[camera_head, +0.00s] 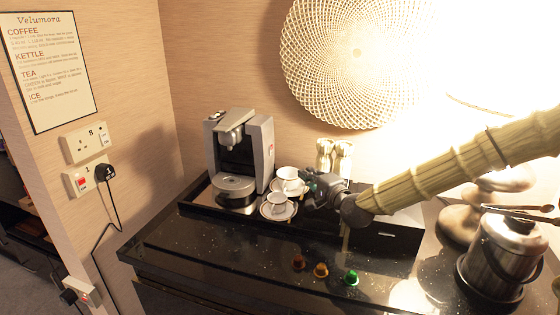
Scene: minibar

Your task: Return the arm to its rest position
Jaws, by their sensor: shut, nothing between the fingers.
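My gripper (317,190) is the small dark mechanism near the middle of the head view, at the end of the arm that comes in from the right. It is shut and holds nothing. It appears just right of two white cups on saucers, one at the back (288,175) and one in front (277,200). I cannot tell whether it touches them. Its fingertips are small and hard to make out.
A coffee machine (262,150) stands at the left on a black tray (197,203). Several coffee capsules, including a green one (351,277), lie on the dark speckled counter (220,250). A metal kettle (500,262) stands at the right. The counter's left front is clear.

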